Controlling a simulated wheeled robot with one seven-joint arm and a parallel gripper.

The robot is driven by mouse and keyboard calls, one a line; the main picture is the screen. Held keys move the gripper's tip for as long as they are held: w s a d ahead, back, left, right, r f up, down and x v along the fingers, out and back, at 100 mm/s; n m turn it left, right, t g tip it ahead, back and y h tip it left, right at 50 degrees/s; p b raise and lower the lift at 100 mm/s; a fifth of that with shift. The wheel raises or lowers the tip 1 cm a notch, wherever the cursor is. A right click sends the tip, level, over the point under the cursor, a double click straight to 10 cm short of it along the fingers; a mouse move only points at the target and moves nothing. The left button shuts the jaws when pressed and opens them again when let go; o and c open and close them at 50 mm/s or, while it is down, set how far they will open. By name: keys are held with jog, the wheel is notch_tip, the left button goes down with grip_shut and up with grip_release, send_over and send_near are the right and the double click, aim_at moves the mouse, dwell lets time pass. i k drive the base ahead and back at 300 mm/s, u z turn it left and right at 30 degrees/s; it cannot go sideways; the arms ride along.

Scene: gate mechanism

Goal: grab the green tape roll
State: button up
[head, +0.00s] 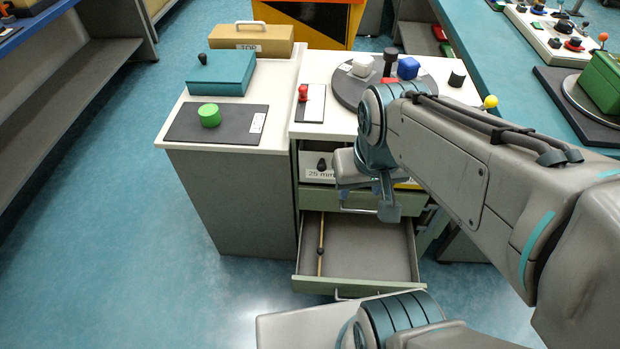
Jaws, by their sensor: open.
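A short green cylinder, the only thing like the green tape roll (209,115), stands on a dark grey mat (240,129) on the left white worktop. I cannot make out a hole in its top. My gripper (369,198) is open, well to the right of the green roll. It hangs in front of the drawer unit, above the open lower drawer (371,252). Nothing shows between its fingers, though my arm partly hides them.
A teal box (221,73) and a tan box (251,39) stand behind the mat. A red-knobbed plate (311,102) and a round dark turntable (345,91) with blocks are to the right. Open floor lies left of the cabinet.

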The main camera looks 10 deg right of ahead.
aim_at(209, 114)
jog(key=u, duration=2.15)
jog(key=i, duration=2.45)
jog(key=z, duration=3.75)
